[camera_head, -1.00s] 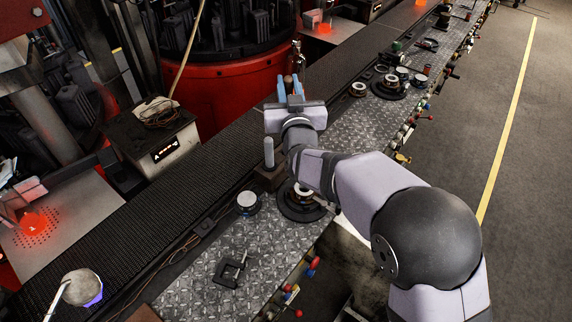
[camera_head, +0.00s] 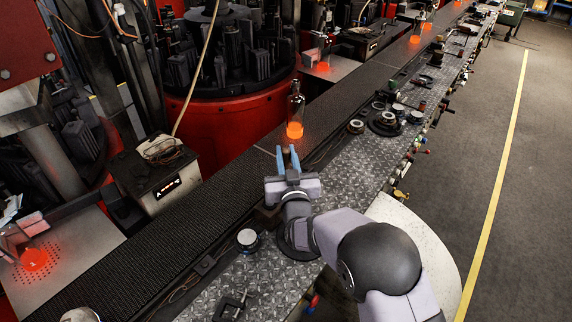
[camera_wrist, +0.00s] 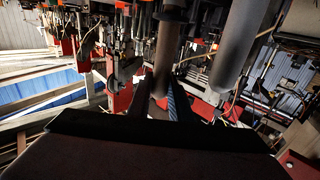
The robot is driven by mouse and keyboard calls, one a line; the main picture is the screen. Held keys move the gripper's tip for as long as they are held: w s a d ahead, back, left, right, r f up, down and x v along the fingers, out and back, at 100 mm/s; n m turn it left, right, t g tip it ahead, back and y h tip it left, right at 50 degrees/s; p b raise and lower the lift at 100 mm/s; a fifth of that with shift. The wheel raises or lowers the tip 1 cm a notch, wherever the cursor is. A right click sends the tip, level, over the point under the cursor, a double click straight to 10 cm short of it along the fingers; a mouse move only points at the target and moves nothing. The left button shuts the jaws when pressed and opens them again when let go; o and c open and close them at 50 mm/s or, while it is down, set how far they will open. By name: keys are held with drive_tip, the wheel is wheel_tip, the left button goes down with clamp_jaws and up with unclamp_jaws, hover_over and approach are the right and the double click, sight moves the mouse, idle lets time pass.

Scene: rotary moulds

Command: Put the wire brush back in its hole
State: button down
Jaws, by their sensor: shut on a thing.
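My gripper (camera_head: 287,158) has blue fingers and reaches out over the edge of the dark conveyor.
A bottle with a glowing base (camera_head: 295,115) stands on the conveyor (camera_head: 205,225) just beyond my fingertips. A round jar-like part (camera_head: 247,238) and a clamp (camera_head: 230,306) lie on the tread-plate bench (camera_head: 345,175). More round parts (camera_head: 385,122) stand farther along it.

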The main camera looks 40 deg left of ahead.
sight(286, 168)
drive_tip(key=shift+f+p, duration=0.85)
drive_tip(key=shift+f, duration=1.25)
drive_tip(key=shift+f+b, duration=0.3)
drive_tip(key=shift+b, duration=0.2)
drive_tip(key=shift+f, duration=0.1)
drive_tip(key=c, duration=2)
unclamp_jaws()
drive_tip(key=shift+o, duration=0.5)
